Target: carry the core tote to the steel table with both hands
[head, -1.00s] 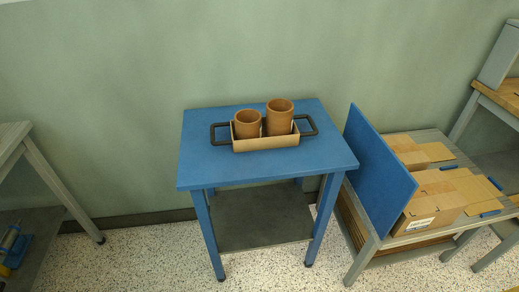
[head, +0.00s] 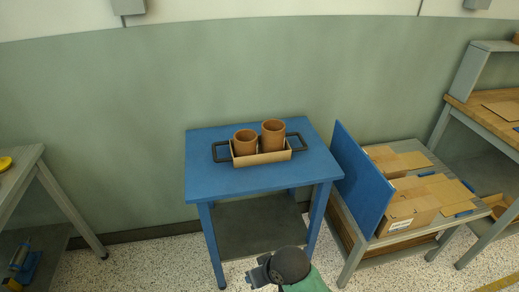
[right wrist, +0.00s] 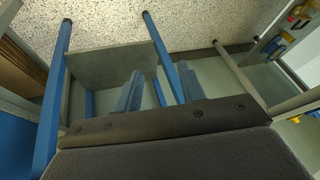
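The core tote (head: 262,158) is a shallow tan tray with a dark loop handle at each end. It holds two upright brown cardboard cores (head: 273,134) and rests on a blue table (head: 215,181). My right gripper (head: 257,275) shows at the bottom of the head view, in front of the blue table and apart from the tote. In the right wrist view its two fingers (right wrist: 160,72) are spread with nothing between them. My left gripper is not in view. A grey table (head: 22,165) stands at the far left; I cannot tell if it is the steel table.
An upright blue panel (head: 361,186) stands right of the blue table, beside a grey bench with cardboard boxes (head: 410,209). A wood-topped workbench (head: 480,112) is farther right. Speckled floor (head: 150,262) is open between the left grey table and the blue table.

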